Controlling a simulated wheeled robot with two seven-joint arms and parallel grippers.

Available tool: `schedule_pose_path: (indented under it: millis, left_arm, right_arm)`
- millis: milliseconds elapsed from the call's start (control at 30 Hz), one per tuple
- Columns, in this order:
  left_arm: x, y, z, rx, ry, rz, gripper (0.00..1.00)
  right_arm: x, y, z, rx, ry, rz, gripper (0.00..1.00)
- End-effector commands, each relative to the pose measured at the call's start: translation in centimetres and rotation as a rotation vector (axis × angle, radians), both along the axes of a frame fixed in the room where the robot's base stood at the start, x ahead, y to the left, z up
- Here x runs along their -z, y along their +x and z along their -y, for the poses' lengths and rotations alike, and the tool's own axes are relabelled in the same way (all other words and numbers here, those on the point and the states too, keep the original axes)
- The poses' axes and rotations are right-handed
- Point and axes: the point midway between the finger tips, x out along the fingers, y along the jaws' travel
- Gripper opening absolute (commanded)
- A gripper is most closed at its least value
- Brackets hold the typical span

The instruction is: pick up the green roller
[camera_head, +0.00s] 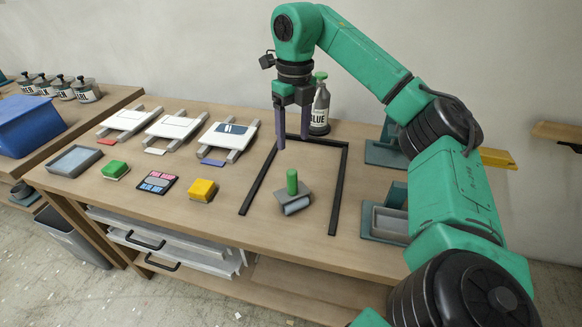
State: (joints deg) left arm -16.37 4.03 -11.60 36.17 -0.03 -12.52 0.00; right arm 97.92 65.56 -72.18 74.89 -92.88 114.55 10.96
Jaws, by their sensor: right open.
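The green roller has an upright green handle (292,182) and a grey lower part that rests on the wooden table, inside a thin black frame (343,190). My right gripper (293,142) points down above and behind the handle in the picture. Its two fingers are apart with nothing between them, and it does not appear to touch the roller. My left gripper is not in view.
A glue bottle (319,108) with a green cap stands behind the right gripper. White panels on stands (173,127), a green block (115,169), a yellow block (202,189) and a grey tray (72,160) lie left. Green-grey holders (388,222) stand right of the frame.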

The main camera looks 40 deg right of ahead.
Motion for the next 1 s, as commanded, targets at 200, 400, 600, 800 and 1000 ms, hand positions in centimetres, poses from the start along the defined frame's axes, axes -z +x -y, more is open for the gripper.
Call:
schedule_pose_path:
  millis: [200,400,600,800,1000]
  left_arm:
    - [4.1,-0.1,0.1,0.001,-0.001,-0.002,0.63]
    - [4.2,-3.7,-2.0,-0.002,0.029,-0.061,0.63]
    - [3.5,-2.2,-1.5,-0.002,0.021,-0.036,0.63]
    - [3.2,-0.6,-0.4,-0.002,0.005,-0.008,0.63]
    - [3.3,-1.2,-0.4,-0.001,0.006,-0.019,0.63]
  right_arm:
    - [5.2,-0.3,0.1,0.006,-0.006,-0.012,0.68]
    - [8.4,-0.4,0.1,0.005,-0.007,-0.010,0.68]
    - [11.1,-0.3,-0.3,0.004,-0.007,-0.011,0.68]
    - [14.2,-0.3,-0.5,0.003,-0.004,-0.007,0.68]
    - [14.4,-0.3,-0.5,0.003,-0.004,-0.006,0.64]
